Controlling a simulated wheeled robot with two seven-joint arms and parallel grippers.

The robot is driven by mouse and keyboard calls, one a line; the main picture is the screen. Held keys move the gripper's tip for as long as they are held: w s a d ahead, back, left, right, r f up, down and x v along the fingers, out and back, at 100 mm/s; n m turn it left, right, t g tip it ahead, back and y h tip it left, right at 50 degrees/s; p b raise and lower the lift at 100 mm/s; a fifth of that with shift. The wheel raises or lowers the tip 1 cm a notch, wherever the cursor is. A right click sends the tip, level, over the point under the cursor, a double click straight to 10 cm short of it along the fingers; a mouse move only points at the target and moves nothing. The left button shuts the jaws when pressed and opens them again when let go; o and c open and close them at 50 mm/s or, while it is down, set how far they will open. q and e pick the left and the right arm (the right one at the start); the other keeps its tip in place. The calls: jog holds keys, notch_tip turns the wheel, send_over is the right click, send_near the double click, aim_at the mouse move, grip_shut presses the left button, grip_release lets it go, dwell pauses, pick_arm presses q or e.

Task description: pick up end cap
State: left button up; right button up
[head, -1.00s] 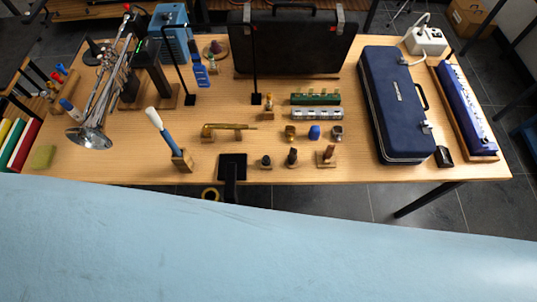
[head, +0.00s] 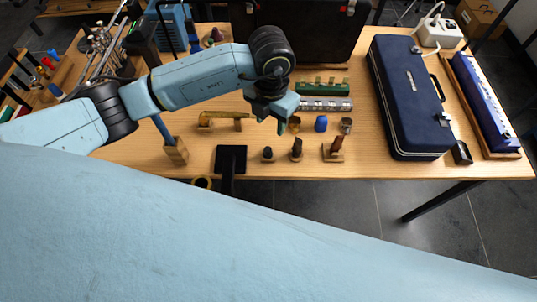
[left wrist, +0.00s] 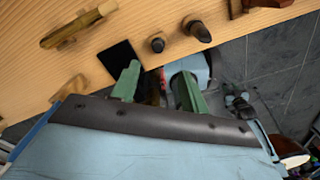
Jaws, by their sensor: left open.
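Several small parts stand near the table's front edge. Which one is the end cap is not certain; a small black round-topped piece (head: 268,153) on a wooden block fits best. It also shows in the left wrist view (left wrist: 157,45). A brown-black piece (head: 297,149) stands to its right and a black plate (head: 231,158) to its left. My left gripper (head: 279,118) reaches in from the left, above the table, apart from these parts. In the left wrist view its green fingers (left wrist: 158,76) are spread with nothing between them. My right gripper is not in view.
A blue cap-like piece (head: 320,123) and metal rings stand behind. A brass piece on a stand (head: 224,120) and a wooden block with a blue-handled tool (head: 176,151) are to the left. A dark blue case (head: 409,98) lies at the right.

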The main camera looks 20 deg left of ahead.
pick_arm(q)
send_over(268, 149)
jog(key=f, duration=0.7)
jog(key=shift+w+d, duration=0.2)
jog(key=shift+s+a+f, duration=0.1)
jog(key=shift+f, duration=1.3)
jog(key=shift+s+a+f, duration=0.1)
jog(key=shift+f, duration=1.25)
jog(key=c, duration=1)
